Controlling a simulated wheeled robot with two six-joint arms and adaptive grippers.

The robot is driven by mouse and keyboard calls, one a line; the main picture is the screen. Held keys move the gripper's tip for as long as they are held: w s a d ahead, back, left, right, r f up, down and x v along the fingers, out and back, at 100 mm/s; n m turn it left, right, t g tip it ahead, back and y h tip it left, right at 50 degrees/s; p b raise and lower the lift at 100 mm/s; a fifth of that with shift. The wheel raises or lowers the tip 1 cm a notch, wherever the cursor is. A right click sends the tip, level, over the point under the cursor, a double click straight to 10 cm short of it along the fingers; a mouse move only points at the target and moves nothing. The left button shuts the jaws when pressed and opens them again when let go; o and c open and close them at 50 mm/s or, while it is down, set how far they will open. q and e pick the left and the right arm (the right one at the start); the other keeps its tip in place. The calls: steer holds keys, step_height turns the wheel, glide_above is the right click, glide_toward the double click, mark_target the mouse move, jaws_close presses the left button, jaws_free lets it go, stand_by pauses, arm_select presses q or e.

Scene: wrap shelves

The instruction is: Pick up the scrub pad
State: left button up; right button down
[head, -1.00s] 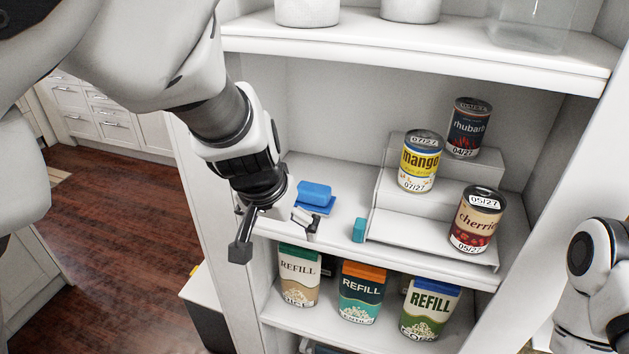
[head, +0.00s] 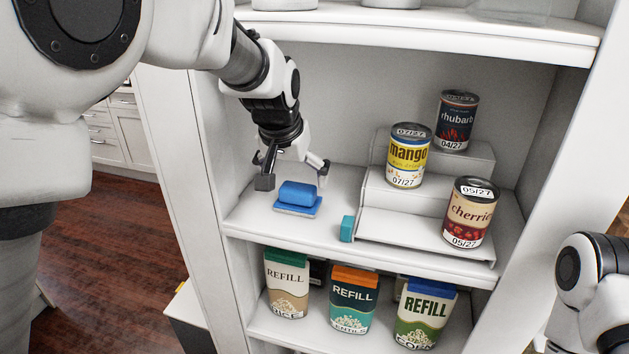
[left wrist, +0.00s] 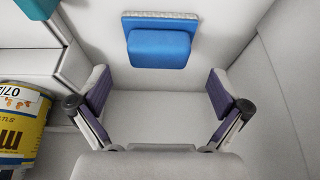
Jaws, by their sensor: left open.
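The scrub pad (head: 299,191) is a blue block with a flat blue base, lying on the middle shelf near its left end. In the left wrist view the scrub pad (left wrist: 160,48) shows at the top centre with a grey strip along its far edge. My left gripper (head: 294,178) is open and empty, above and slightly behind the pad, with its fingers spread to either side. In the left wrist view the left gripper (left wrist: 160,88) has bare shelf between its fingers, and the pad lies just beyond them. My right gripper is out of view.
A white stepped riser (head: 410,225) holds a mango can (head: 409,158), a rhubarb can (head: 456,122) and a cherries can (head: 469,213). A small teal block (head: 346,229) sits by its left corner. Refill cartons (head: 351,300) stand on the shelf below. The left shelf wall is near.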

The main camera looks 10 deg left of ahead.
mark_target(297, 187)
arm_select(q)
steer(key=x, duration=0.4)
steer(key=shift+d+f+p, duration=0.1)
steer(key=shift+f+p, duration=0.05)
steer(key=shift+p, duration=0.25)
steer(key=shift+s, duration=0.2)
steer(key=c, duration=1.3)
